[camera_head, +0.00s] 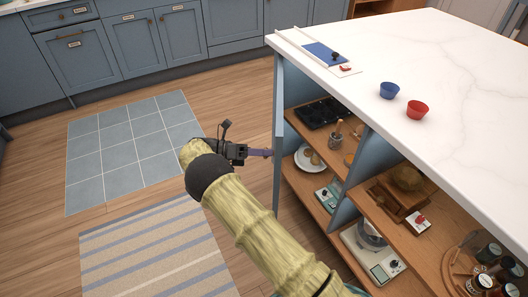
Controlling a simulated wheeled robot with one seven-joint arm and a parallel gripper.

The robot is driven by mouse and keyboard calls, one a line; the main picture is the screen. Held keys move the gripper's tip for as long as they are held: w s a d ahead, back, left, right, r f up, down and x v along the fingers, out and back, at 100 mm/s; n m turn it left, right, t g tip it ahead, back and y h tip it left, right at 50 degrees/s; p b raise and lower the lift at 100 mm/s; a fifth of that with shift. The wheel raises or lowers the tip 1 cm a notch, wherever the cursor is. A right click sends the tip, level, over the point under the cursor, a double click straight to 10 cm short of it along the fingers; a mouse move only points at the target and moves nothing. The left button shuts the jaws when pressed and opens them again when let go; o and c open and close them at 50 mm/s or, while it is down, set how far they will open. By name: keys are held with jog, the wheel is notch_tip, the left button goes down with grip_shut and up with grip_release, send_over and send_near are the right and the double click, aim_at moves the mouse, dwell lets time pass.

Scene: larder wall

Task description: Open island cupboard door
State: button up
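The island (440,50) has a white marble top and fills the right side of the view. Its grey-blue cupboard door (279,110) stands at the left end, seen nearly edge-on, swung out so that the shelves behind it show. My gripper (264,152) is left of the door at about mid-height, its purple fingers pointing right toward the door. The fingertips are at or very near the door; I cannot tell whether they touch it. The gap between the fingers cannot be made out. No handle can be seen.
The shelves hold a dark muffin tin (322,112), a white plate (309,160), scales (376,262) and jars (487,254). Wooden floor, a tiled patch (130,145) and a striped rug (150,250) lie clear at left.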

jog(key=shift+w, duration=0.1)
jog(key=a+b, duration=0.3)
jog(key=a, duration=0.2)
jog(key=shift+a+f+b, duration=0.1)
jog(key=shift+f+b, duration=0.1)
jog(key=shift+b, duration=0.1)
jog(key=shift+a+b, duration=0.25)
jog(key=shift+b, duration=0.15)
jog(key=shift+a+r+b, duration=0.15)
jog(key=shift+a+b, duration=0.8)
jog(key=shift+b, duration=0.05)
jog(key=shift+c, duration=0.4)
